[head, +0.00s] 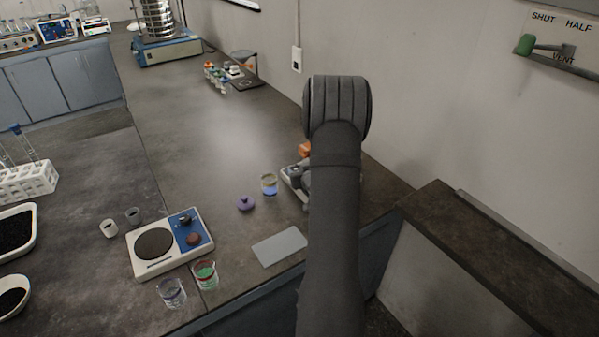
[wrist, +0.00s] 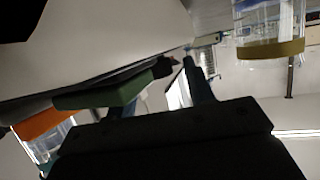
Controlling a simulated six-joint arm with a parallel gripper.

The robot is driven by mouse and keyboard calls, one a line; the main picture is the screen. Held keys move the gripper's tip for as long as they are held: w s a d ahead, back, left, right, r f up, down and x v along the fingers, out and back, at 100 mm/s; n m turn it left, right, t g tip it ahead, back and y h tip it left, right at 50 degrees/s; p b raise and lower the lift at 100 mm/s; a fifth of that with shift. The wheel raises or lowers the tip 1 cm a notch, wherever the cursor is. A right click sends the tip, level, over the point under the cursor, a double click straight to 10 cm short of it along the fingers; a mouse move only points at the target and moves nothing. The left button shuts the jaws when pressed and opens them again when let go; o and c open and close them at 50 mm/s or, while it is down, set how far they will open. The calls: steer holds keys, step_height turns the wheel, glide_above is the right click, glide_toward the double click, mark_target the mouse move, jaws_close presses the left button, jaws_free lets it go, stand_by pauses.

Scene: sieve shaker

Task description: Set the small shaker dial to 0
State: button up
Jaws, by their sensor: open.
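I cannot tell for certain which device is the small shaker. A low white device (head: 290,176) stands at the wall side of the bench, largely hidden behind my arm, with an orange part (head: 304,149) showing beside it. Another white device (head: 147,268) at the front left has a round dark plate and a blue panel with two dark knobs. No dial setting is readable. My gripper (wrist: 178,70) shows in the wrist view, open, with nothing seen between its fingers. In the head view my arm hides it.
A clear jar with an amber band (wrist: 270,48) is close in the wrist view, right of the fingers. A blue-liquid beaker (head: 269,184), purple lidded piece (head: 245,203) and grey pad (head: 279,247) lie left of my arm. A sieve stack on a blue base (head: 166,50) stands far back.

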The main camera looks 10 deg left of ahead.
steer(key=c, duration=1)
steer(key=shift+w+d+n+g+y, duration=0.1)
steer(key=shift+n+g+y, duration=0.9)
steer(key=shift+n+y, duration=0.25)
steer(key=o, duration=1)
